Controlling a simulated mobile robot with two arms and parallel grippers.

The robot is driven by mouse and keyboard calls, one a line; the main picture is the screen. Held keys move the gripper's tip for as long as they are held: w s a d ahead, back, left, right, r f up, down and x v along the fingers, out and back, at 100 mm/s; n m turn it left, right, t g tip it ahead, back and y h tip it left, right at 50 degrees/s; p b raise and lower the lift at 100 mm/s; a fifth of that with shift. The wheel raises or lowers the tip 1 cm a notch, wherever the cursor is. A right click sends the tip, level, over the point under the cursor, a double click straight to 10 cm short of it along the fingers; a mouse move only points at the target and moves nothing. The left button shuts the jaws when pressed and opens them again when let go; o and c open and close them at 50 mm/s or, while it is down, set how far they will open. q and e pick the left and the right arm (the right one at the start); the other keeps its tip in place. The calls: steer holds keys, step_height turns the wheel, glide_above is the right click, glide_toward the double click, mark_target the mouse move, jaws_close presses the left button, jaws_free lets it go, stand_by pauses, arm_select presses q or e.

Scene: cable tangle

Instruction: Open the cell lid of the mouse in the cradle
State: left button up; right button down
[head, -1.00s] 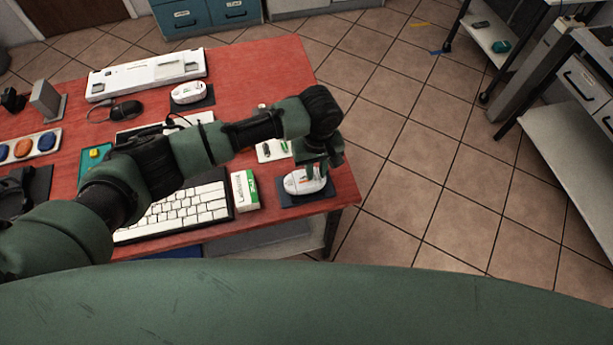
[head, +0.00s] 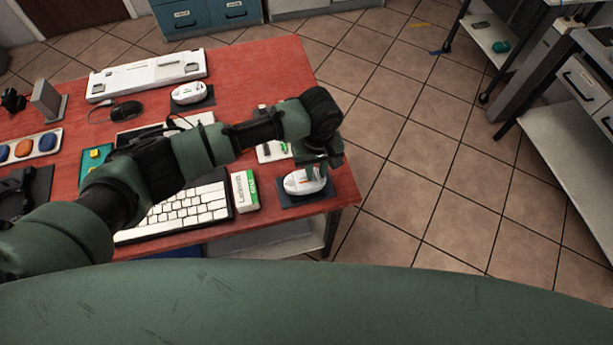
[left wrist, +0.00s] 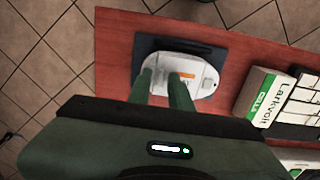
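A white mouse (head: 296,186) lies belly up in a dark cradle (head: 289,202) at the table's right front corner. An orange mark shows on its underside. In the left wrist view the same mouse (left wrist: 207,78) fills the light shape in the dark cradle (left wrist: 148,48). My left gripper (head: 312,170) points down at the mouse. Its two green fingers (left wrist: 162,80) stand a small gap apart, with white mouse surface showing between them. They cover part of the underside, so I cannot make out the lid's edges or whether the tips touch. My right gripper is not in view.
A green and white Larkvolt cells box (head: 245,191) stands left of the cradle, next to a white keyboard (head: 188,210). A second white mouse (head: 187,92) sits on another dark pad farther back. The red table's (head: 336,181) right edge is close to the cradle.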

arm_select(q)
steer(key=shift+p, duration=0.35)
stand_by(0.4)
jaws_close()
